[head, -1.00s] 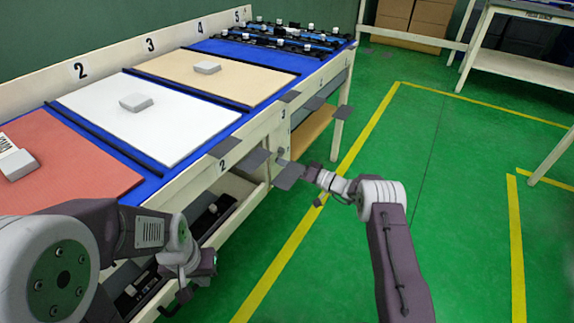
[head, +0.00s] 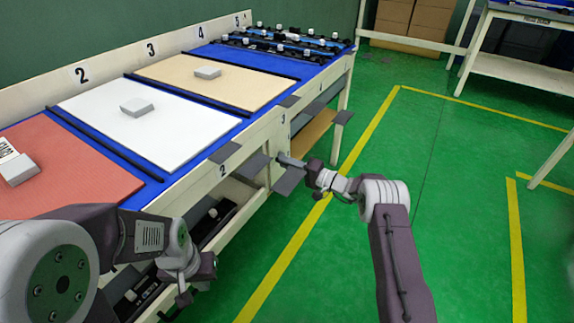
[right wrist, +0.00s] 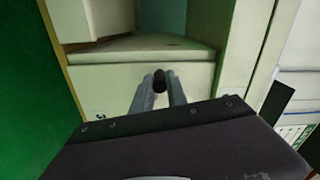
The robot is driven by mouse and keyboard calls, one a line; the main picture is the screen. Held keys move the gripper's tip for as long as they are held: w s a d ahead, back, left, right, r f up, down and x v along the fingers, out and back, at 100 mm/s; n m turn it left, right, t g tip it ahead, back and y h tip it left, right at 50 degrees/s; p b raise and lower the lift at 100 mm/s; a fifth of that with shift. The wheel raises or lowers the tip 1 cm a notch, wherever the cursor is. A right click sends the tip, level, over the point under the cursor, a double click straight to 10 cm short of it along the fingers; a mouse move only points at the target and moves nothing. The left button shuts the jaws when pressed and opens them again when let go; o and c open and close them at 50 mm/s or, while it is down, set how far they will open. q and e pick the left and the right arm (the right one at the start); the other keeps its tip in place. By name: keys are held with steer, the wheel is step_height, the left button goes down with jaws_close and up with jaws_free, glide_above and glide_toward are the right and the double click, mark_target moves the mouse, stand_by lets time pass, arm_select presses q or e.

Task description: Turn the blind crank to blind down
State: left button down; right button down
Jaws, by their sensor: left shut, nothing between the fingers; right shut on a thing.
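A small dark round knob (right wrist: 160,82), apparently the crank's handle, sits between the fingertips of my right gripper (right wrist: 158,88) in the right wrist view. That gripper is shut on it, against a pale panel. In the head view my right gripper (head: 284,160) reaches to the front edge of the long bench, near the number 3 plate; the knob and the rest of the crank are too small or hidden there. My left gripper (head: 182,298) is low at the bench's left front, shut and empty. I cannot make out the blind.
The long bench (head: 232,161) carries red, white and tan mats with grey blocks and black dividers. Dark flat plates (head: 290,180) stick out along its front edge. Green floor with yellow lines is clear at the right.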

steer(key=shift+r, duration=0.1)
stand_by(0.3)
steer(key=c, duration=1.3)
jaws_free()
steer(key=shift+p+v, duration=1.85)
steer(key=shift+v, duration=2.7)
